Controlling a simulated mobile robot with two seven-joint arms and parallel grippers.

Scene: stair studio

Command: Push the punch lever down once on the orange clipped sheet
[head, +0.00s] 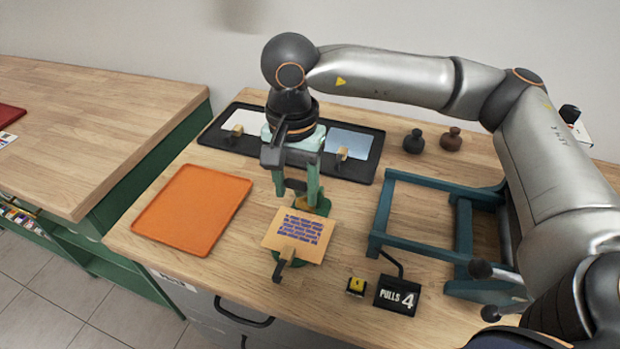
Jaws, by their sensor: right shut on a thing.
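The orange clipped sheet (305,226), pale orange with blue lines of writing, lies on the dark green punch (290,277) near the table's front. A clip with a dark handle (285,264) sits on its front edge. My right gripper (297,200) points down just behind the sheet, its green fingers around the dark punch lever (295,185). It is shut on the lever, which the fingers and wrist partly hide. My left gripper is not in view.
An empty orange tray (193,210) lies at left. A black tray (376,160) behind holds white and blue-grey clipped sheets. A teal frame (382,215), a "PULLS 4" sign (397,296) and a yellow-topped block (356,286) stand at right. Two small vases (414,141) stand behind.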

